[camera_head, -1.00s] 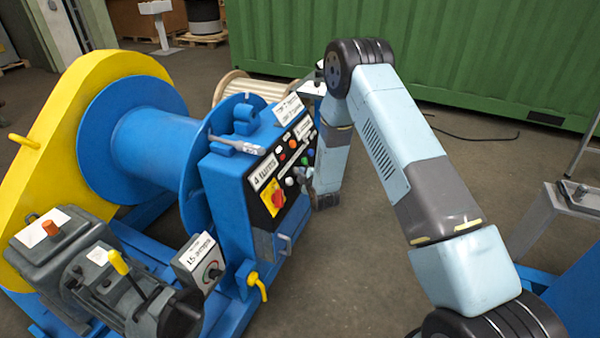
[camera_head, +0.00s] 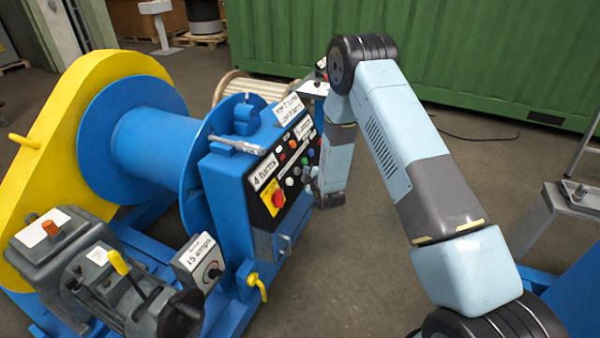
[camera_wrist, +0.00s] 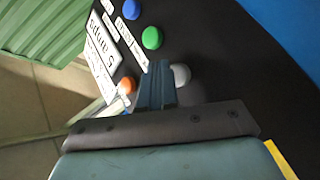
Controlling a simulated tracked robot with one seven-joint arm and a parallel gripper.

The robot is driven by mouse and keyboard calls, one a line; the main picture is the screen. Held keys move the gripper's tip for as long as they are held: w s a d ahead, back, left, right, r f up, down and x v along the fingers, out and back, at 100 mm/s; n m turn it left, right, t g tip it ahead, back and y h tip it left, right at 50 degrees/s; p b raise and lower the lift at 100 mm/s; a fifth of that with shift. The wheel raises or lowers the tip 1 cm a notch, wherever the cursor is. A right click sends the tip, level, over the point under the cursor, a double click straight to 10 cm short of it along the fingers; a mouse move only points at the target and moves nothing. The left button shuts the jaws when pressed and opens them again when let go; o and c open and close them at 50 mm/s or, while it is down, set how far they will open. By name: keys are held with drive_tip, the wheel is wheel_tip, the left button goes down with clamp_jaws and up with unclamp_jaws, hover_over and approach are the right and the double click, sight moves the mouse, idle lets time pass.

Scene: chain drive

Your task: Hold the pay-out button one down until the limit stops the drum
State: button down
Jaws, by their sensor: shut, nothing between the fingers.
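A blue winch has a wide drum (camera_head: 150,145) and a black control panel (camera_head: 292,205) with several coloured buttons. My gripper (camera_wrist: 158,66) is shut and empty, its fingertips close to the panel between a grey-white button (camera_wrist: 181,75) and an orange button (camera_wrist: 127,85). A green button (camera_wrist: 152,38) and a blue button (camera_wrist: 132,8) lie beyond the tips. I cannot tell whether the tips touch a button, nor which one is pay-out button one; its label is not readable here. In the head view the gripper is at the panel's right side, its tips largely hidden.
A dial box (camera_head: 200,262) and a yellow-handled valve (camera_head: 257,287) stand at the front. A wooden reel (camera_head: 240,86) and green container (camera_head: 430,60) lie behind.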

drive_tip(key=shift+d, duration=0.1)
drive_tip(key=d, duration=0.1)
drive_tip(key=s+d+r, duration=0.1)
drive_tip(key=d+r, duration=0.1)
drive_tip(key=d, duration=0.1)
drive_tip(key=shift+s+r, duration=0.1)
drive_tip(key=shift+s, duration=0.15)
idle(0.3)
